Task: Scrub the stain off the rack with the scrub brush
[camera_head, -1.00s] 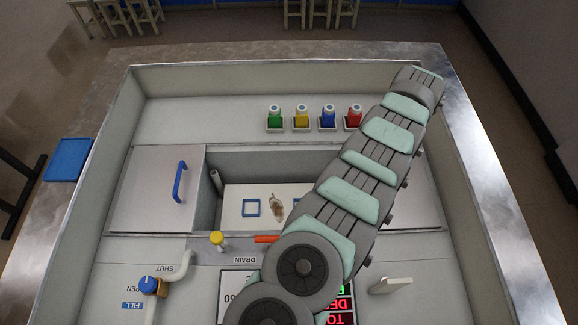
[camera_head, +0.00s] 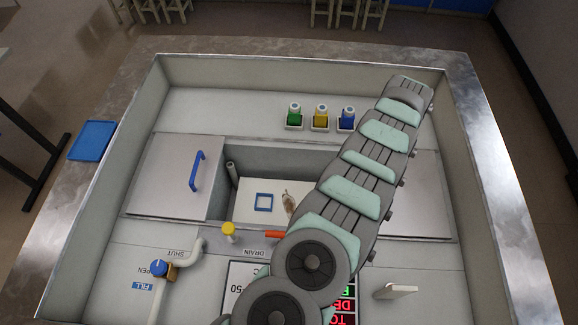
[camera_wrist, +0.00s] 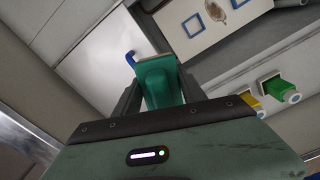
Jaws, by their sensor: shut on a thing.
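The rack (camera_head: 246,189) is a white panel low in the open well in the head view. A brown stain (camera_head: 289,204) lies on it, right of a blue square outline (camera_head: 264,202). In the wrist view the stain (camera_wrist: 215,12) shows at the top, on the white rack (camera_wrist: 180,38). My gripper (camera_wrist: 160,78) is shut on a green block with a tan edge, apparently the scrub brush (camera_wrist: 158,76). The brush is apart from the stain in that view. My gripper and the brush do not show in the head view; my arm hides part of the rack.
Green (camera_head: 295,115), yellow (camera_head: 321,117) and blue (camera_head: 346,118) bottles stand in small holders behind the well. A lid with a blue handle (camera_head: 197,171) lies left of the well. A yellow knob (camera_head: 228,230) and an orange bar (camera_head: 275,235) are at its front.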

